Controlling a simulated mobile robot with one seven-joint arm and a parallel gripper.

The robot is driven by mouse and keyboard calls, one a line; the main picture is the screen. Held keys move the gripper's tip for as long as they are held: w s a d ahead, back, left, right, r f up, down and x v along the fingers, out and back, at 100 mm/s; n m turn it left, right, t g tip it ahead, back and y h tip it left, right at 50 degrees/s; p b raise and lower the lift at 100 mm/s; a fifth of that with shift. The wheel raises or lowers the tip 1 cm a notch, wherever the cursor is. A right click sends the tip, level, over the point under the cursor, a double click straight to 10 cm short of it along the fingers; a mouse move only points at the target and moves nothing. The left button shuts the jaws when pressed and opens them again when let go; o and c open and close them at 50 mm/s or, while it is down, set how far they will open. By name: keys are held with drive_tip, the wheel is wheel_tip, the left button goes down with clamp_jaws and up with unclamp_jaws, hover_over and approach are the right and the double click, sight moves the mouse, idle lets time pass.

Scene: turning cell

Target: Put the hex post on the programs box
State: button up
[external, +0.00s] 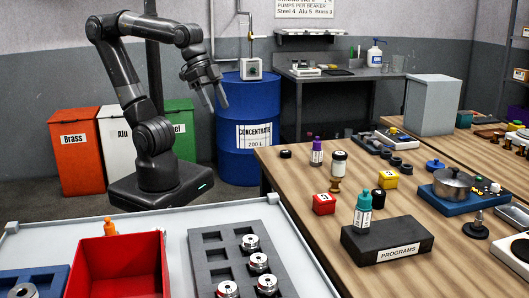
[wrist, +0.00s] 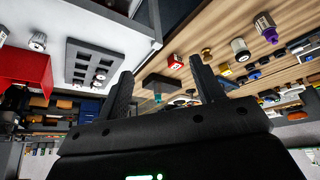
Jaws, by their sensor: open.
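The programs box (external: 372,248) is a low black box with a white PROGRAMS label, near the front of the wooden table. I cannot identify the hex post for certain; a dark round base with a thin upright post (external: 478,222) stands on the table right of the box. My gripper (external: 216,104) is open and empty, raised in front of the blue drum, well away from the table.
A red numbered block (external: 324,204), a yellow block (external: 388,178) and several bottles stand behind the box. A blue-based pot (external: 453,187) is at right. The light bench holds a red bin (external: 118,268) and a grey rack (external: 208,258) with metal parts. Bare wood lies left of the box.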

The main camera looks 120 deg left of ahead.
drive_tip(key=shift+m, duration=0.4)
drive_tip(key=s+f, duration=0.3)
drive_tip(key=shift+s+a+f, duration=0.1)
drive_tip(key=shift+s+f, duration=0.1)
